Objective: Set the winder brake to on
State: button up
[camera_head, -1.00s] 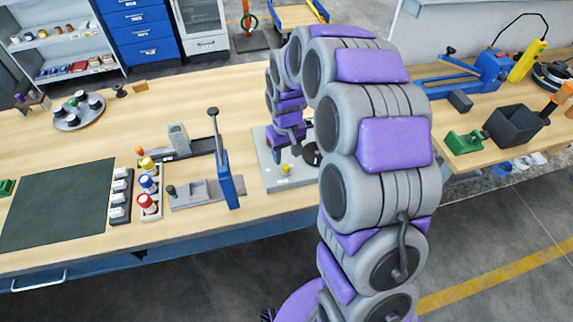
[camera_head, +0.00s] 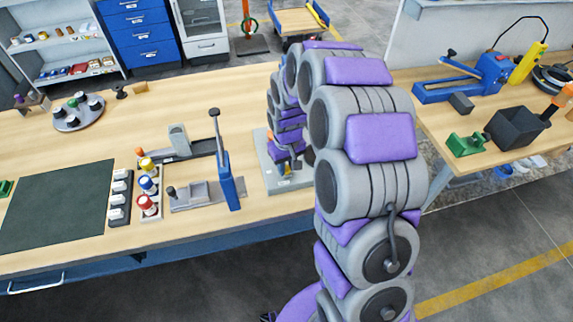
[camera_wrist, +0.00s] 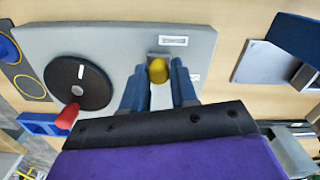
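The winder's grey base plate (camera_head: 277,181) lies on the wooden bench and fills the upper left of the wrist view (camera_wrist: 200,45). On it, a short lever with a yellow knob (camera_wrist: 158,71) stands beside a small white label (camera_wrist: 173,41). The label's text is too small to read. A black disc (camera_wrist: 78,82) with a white mark and a red handle knob (camera_wrist: 67,116) is left of the lever. My gripper (camera_wrist: 157,66) is open, with one blue finger on each side of the yellow knob and narrow gaps visible. In the head view my arm hides much of the winder.
A blue upright lever (camera_head: 226,175) on a grey fixture stands left of the winder. Red, blue and yellow capped bottles (camera_head: 148,185) and a dark green mat (camera_head: 58,205) are farther left. A second bench on the right holds a black bin (camera_head: 517,128).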

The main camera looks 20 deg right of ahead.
aim_at(276, 177)
jog(key=shift+d, duration=0.1)
grip_shut()
jog(key=a+p, duration=0.1)
jog(key=a, duration=0.2)
jog(key=shift+a, duration=0.25)
jog(key=shift+d, duration=0.1)
jog(key=shift+o, duration=0.3)
grip_release()
jog(key=o, duration=0.4)
jog(key=shift+a, duration=0.35)
jog(key=shift+d+r, duration=0.2)
jog(key=shift+r, duration=0.2)
notch_tip(276, 177, up, 16)
jog(key=p, duration=0.2)
jog(key=shift+a+r+p, duration=0.25)
jog(key=shift+p, duration=0.15)
